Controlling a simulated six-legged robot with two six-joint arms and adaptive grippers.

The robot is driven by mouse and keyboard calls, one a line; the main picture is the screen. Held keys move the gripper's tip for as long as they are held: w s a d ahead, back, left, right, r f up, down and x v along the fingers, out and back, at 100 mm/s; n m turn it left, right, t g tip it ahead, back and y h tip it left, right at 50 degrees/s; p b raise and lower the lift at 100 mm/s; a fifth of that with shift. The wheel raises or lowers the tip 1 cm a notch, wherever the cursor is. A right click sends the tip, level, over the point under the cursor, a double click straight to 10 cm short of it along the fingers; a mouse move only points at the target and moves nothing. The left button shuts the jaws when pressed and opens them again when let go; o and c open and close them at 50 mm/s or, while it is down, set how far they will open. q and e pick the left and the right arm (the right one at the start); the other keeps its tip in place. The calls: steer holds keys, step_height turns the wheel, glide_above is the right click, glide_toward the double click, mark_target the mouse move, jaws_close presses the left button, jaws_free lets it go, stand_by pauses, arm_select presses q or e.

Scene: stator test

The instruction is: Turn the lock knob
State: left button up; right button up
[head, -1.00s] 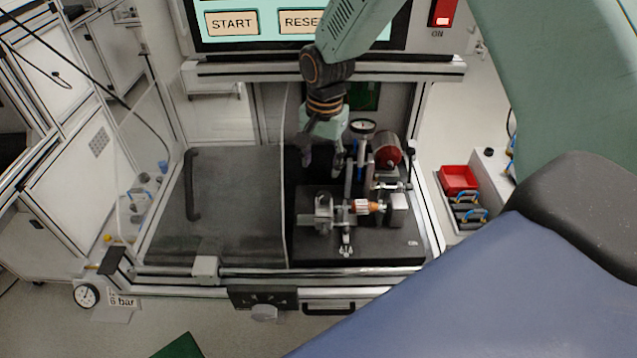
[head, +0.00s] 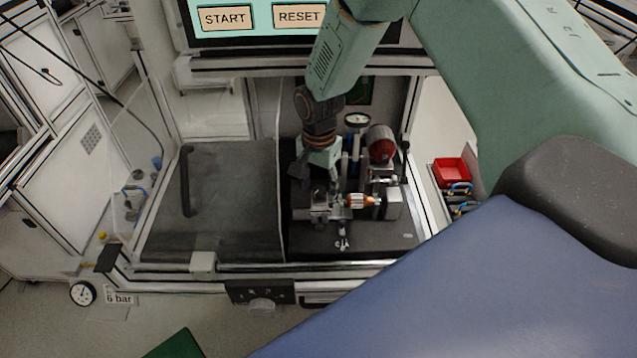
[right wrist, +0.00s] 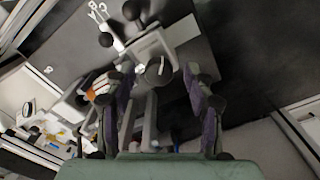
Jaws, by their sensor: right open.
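The test fixture (head: 322,213) is a metal clamp assembly on a black base plate (head: 375,242), inside the frame of the test station. My right gripper (head: 318,188) is over the left part of the fixture, pointing down, and partly hides it. In the right wrist view my right gripper (right wrist: 160,82) is open, its two fingers apart. A round grey knob-like part (right wrist: 158,70) shows between the fingertips; contact cannot be made out. A grey knob (head: 262,306) on a black marked plate also sits on the station's front edge. Which is the lock knob is not certain. My left gripper is not in view.
A red motor-like cylinder (head: 381,143) and a dial gauge (head: 357,120) stand behind the fixture. A dark cover with a handle (head: 187,180) lies to the left. A screen (head: 250,18) hangs above. A red bin (head: 452,171) stands right.

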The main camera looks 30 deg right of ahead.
steer(key=shift+s+d+r, duration=0.15)
steer(key=shift+s, duration=0.15)
steer(key=shift+c, duration=0.7)
steer(key=shift+w+f, duration=0.25)
steer(key=shift+w, duration=0.25)
steer(key=c, duration=0.5)
steer(key=shift+s+r, duration=0.15)
steer(key=shift+s, duration=0.05)
steer(key=shift+c, duration=1.2)
jaws_close()
